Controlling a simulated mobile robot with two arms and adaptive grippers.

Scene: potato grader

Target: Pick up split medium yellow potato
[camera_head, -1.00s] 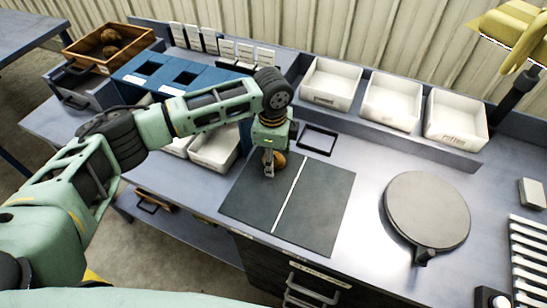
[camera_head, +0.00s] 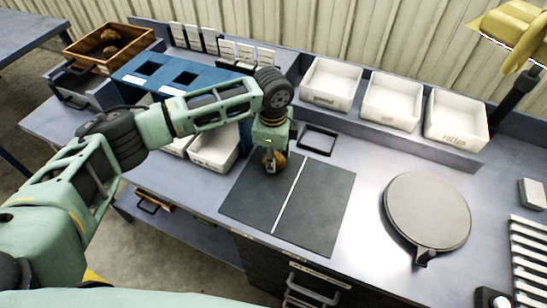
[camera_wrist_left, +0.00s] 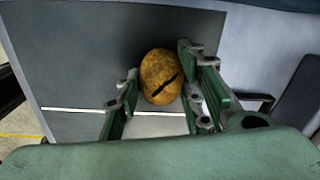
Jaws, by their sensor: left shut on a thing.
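The split yellow potato (camera_wrist_left: 161,77) has a dark slit across its skin. It sits between the fingers of my left gripper (camera_wrist_left: 160,92) in the left wrist view, and the gripper is shut on it. In the head view the potato (camera_head: 279,160) shows at the fingertips of my left gripper (camera_head: 270,160), over the far left part of the dark mat (camera_head: 315,212). I cannot tell whether it touches the mat. My right gripper is not in view.
White bins (camera_head: 331,84) stand in a row at the back. A round grey plate (camera_head: 427,210) lies to the right. A blue box with square openings (camera_head: 150,68) and a wooden crate (camera_head: 73,48) with potatoes are at the left. A small black frame (camera_head: 318,140) lies behind the mat.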

